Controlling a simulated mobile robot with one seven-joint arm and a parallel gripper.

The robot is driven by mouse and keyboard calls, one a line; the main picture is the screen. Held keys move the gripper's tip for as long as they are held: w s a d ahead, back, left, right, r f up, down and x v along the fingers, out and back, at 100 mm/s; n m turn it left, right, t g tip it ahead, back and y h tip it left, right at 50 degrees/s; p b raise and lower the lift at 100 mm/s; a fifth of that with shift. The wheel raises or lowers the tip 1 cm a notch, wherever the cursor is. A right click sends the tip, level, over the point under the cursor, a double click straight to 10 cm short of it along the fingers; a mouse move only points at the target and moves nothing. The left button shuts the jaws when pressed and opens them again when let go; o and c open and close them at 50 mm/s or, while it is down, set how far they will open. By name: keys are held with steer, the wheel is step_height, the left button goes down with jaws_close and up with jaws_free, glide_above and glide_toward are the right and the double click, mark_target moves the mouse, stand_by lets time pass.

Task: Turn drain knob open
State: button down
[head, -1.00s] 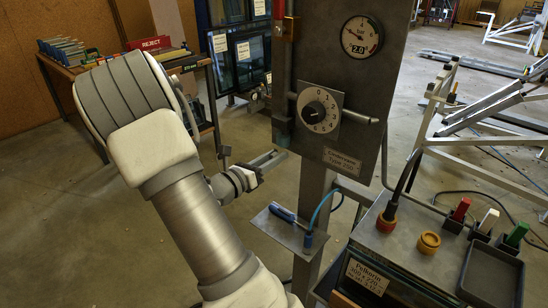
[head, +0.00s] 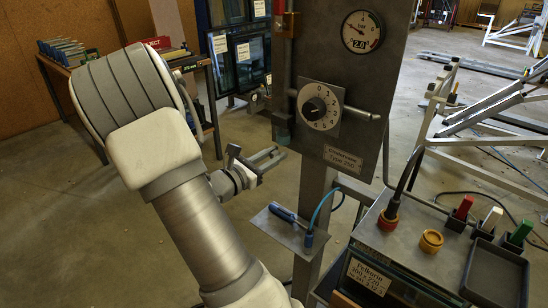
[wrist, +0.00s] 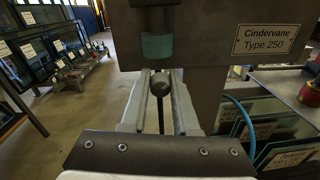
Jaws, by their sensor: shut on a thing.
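The drain knob (wrist: 160,88) is a small dark ball under the teal bowl (wrist: 157,46) of the filter unit, seen in the wrist view. My gripper (wrist: 160,80) has its two pale fingers on either side of the knob and is shut on it. A thin dark rod shows below the knob, between the fingers. In the head view my gripper (head: 278,156) reaches to the lower left edge of the grey panel (head: 350,80), just below the bowl (head: 281,131). The knob itself is too small or hidden to make out there.
The panel carries a pressure gauge (head: 361,32), a numbered dial (head: 319,106) and a side rod (head: 362,113). A small shelf (head: 290,232) with a blue-handled tool is below my gripper. A bench with coloured connectors (head: 430,241) stands at the lower right.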

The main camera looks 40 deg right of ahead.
steer(key=c, duration=0.7)
jaws_free()
steer(key=shift+a, duration=0.1)
steer(key=shift+s+a+r+p, duration=0.15)
steer(key=shift+a+p, duration=0.5)
steer(key=shift+a, duration=2.2)
steer(key=shift+s+a+f+p, duration=0.1)
steer(key=shift+a+p, duration=0.5)
steer(key=shift+a, duration=2.3)
steer(key=shift+s+a+r+p, duration=0.15)
steer(key=shift+a+p, duration=0.5)
steer(key=shift+a, duration=2.2)
steer(key=shift+c, duration=0.2)
